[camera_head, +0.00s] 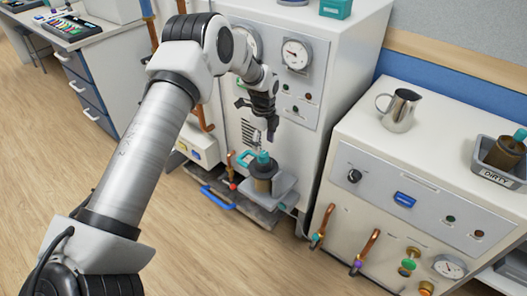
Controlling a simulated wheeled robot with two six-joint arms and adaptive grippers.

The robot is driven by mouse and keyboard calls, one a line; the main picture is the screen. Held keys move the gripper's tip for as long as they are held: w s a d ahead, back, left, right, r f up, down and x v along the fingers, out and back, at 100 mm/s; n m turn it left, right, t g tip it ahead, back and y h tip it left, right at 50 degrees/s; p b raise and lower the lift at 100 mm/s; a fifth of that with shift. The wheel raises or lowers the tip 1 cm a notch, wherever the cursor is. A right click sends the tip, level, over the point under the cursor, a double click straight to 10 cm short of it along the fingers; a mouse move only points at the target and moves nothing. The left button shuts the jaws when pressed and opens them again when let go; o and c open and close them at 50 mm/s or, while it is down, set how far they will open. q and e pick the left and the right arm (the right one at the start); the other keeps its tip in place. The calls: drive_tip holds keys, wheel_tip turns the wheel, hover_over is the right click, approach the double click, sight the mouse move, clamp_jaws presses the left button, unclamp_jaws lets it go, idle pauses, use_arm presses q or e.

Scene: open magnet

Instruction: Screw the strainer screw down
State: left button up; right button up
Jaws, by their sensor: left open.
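A dark brown cylindrical part (263,183), which looks like the strainer body, stands upright on a small grey shelf (284,190) at the front of the white machine. A teal knob (263,158), which looks like the strainer screw, sits at its top. My left gripper (264,135) points down just above the teal knob. It is open, with a small gap to the knob, and nothing shows between its fingers. Whether the fingertips touch the knob is too small to tell. My right gripper is not in view.
The white machine (345,50) with gauges stands behind my left arm. A second white unit (455,120) to the right carries a metal jug (399,110) and a grey "DIRTY" bin (496,176). A blue handle (217,197) and copper pipes stick out near the shelf. The wooden floor is clear.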

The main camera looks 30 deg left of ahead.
sight(263, 154)
use_arm(q)
wheel_tip(263, 154, up, 7)
drive_tip(key=shift+r, duration=0.1)
idle(0.4)
